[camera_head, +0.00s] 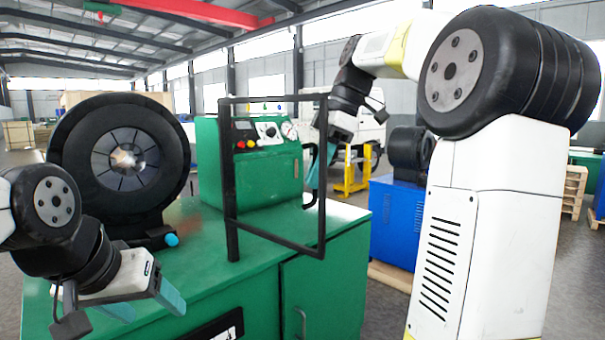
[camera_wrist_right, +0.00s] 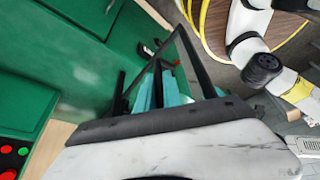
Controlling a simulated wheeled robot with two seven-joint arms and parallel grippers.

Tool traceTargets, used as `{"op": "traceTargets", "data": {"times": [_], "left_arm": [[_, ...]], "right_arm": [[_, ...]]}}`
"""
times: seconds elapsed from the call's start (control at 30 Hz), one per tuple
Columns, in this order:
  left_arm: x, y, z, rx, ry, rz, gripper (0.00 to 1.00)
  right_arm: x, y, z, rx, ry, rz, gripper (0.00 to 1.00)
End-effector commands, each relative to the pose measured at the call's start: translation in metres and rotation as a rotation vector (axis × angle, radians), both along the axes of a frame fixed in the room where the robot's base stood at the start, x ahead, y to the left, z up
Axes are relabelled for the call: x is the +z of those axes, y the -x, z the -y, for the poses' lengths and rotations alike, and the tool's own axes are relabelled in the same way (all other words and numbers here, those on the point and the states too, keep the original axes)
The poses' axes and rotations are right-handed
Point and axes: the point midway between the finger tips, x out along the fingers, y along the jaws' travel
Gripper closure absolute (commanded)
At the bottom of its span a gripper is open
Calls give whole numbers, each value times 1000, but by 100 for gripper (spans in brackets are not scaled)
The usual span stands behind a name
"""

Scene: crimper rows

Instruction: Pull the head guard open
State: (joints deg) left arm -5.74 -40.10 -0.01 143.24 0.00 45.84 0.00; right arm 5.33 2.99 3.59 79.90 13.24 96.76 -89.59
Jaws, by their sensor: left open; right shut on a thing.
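The head guard (camera_head: 274,236) is a black rectangular frame. It stands upright on the green machine, to the right of the round black crimper head (camera_head: 70,150) and in front of the green control box. My right gripper (camera_head: 316,168) is shut on the head guard at its right-hand upright. The right wrist view shows the teal fingers (camera_wrist_right: 160,92) at the dark bar of the guard (camera_wrist_right: 200,65); the exact contact is partly hidden. My left gripper (camera_head: 147,303) is open and empty, low over the front left of the green top, apart from the guard.
The green control box (camera_head: 262,172) has buttons and gauges and stands behind the guard. The green machine top (camera_head: 195,262) is mostly clear. A blue cabinet (camera_head: 393,220) stands to the right. A yellow stand (camera_head: 352,170) is behind it.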

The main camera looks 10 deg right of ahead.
Motion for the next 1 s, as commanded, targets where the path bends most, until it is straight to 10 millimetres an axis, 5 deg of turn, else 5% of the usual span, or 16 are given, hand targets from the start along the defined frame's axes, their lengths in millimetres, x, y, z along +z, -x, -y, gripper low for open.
{"op": "traceTargets", "data": {"times": [0.2, 0.23, 0.27, 0.6, 1.0], "left_arm": [[0, 0, 0, 0, 0, 0, 35], [0, 0, 0, 0, 0, 0, 35], [0, 0, 0, 0, 0, 0, 35], [0, 0, 0, 0, 0, 0, 35], [0, 0, 0, 0, 0, 0, 35]], "right_arm": [[0, 0, 0, 0, 0, 0, 100], [0, 0, 0, 0, 0, 0, 83], [0, 0, 0, 0, 0, 0, 80], [2, -1, 1, 1, 0, 1, 80], [56, -1, 23, 0, 0, 2, 80]]}}
